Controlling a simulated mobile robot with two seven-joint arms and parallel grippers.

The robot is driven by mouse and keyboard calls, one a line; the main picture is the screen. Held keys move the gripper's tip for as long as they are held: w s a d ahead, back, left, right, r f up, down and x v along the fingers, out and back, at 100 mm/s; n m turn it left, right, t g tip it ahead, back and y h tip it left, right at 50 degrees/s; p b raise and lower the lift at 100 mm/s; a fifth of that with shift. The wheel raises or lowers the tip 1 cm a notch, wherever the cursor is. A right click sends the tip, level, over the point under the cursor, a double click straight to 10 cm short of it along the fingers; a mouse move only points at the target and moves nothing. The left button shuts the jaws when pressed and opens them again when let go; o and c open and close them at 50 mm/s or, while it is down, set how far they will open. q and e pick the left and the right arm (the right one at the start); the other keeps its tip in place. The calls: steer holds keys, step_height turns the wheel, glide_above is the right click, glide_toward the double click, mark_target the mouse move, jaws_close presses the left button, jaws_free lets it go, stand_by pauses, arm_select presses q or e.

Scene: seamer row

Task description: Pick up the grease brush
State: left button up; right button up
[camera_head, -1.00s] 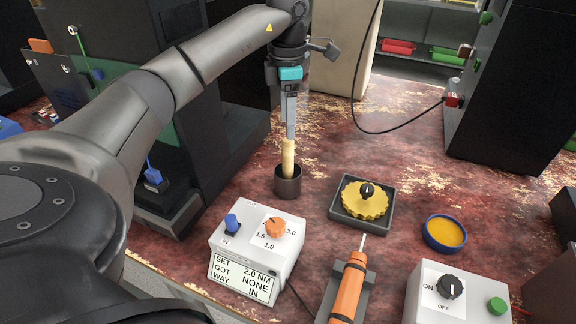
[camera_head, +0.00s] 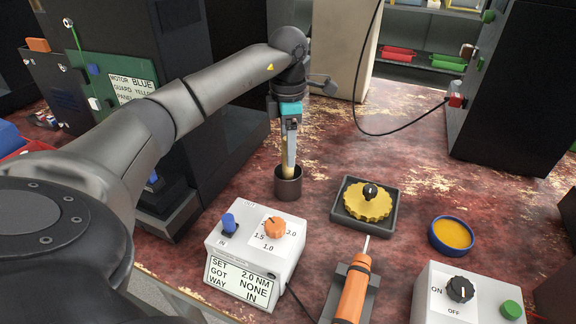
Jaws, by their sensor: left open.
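The grease brush (camera_head: 285,171) stands nearly upright in a dark round cup (camera_head: 288,189), and only part of its pale tan handle shows. My left gripper (camera_head: 290,158) points down over the cup, its fingers level with the handle and covering much of it. It is open; I cannot tell whether a finger touches the handle. The brush's lower end is hidden inside the cup. My right gripper is not in view.
A white torque box (camera_head: 255,241) stands just in front of the cup. A dark tray (camera_head: 392,221) with a yellow knobbed wheel (camera_head: 367,201), an orange screwdriver (camera_head: 354,291) and a blue-rimmed dish (camera_head: 436,246) lie to the right. A black cable (camera_head: 357,105) hangs behind.

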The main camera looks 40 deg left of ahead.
arm_select(q)
steer(key=shift+f, duration=1.05)
steer(key=shift+c, duration=0.3)
jaws_close()
